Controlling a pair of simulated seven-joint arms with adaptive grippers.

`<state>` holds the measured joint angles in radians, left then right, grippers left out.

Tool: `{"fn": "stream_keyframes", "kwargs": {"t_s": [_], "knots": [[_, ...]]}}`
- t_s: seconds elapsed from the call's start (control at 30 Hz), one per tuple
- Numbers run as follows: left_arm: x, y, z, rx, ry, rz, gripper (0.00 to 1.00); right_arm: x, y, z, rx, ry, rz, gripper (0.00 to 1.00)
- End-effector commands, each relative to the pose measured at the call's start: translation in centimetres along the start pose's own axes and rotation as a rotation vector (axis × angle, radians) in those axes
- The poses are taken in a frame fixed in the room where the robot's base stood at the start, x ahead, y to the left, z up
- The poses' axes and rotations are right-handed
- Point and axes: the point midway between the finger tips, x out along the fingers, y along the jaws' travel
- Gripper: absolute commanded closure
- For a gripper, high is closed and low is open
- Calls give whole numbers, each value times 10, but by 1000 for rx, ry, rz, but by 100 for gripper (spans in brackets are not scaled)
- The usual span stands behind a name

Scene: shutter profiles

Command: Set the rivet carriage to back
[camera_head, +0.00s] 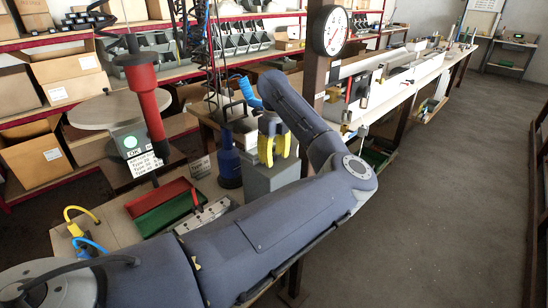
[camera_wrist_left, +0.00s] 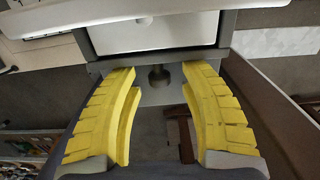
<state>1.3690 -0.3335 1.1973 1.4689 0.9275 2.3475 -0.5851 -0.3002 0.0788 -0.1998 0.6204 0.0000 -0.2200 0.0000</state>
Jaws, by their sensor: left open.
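My left gripper (camera_head: 273,155) is open, with its yellow fingers pointing down above a grey box-shaped unit (camera_head: 270,180) on the bench. In the left wrist view its fingers (camera_wrist_left: 160,72) stand wide apart. A short round metallic knob (camera_wrist_left: 158,77) shows in the gap between them, below a grey frame with a white panel (camera_wrist_left: 155,32). The fingers do not visibly touch the knob. I cannot tell for sure whether this knob belongs to the rivet carriage. My forearm hides part of the bench. My right gripper is not in view.
A blue bottle-shaped object (camera_head: 229,162) stands just left of the grey unit. A red and a green tray (camera_head: 165,206) lie nearer. A red-and-black post (camera_head: 148,105) rises at the left, and a dial (camera_head: 328,30) hangs on an upright. The floor at right is clear.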

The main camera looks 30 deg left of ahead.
Motion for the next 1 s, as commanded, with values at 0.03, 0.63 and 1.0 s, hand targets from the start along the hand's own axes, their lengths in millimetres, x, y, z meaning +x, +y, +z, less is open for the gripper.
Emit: {"fn": "stream_keyframes", "kwargs": {"t_s": [0.03, 0.63, 1.0], "knots": [[2, 0, 0, 0, 0, 0, 57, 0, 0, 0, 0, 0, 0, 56], [4, 0, 0, 0, -1, 0, 80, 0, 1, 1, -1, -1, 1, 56], [4, 0, 0, 0, 0, 0, 100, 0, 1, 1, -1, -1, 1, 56]]}}
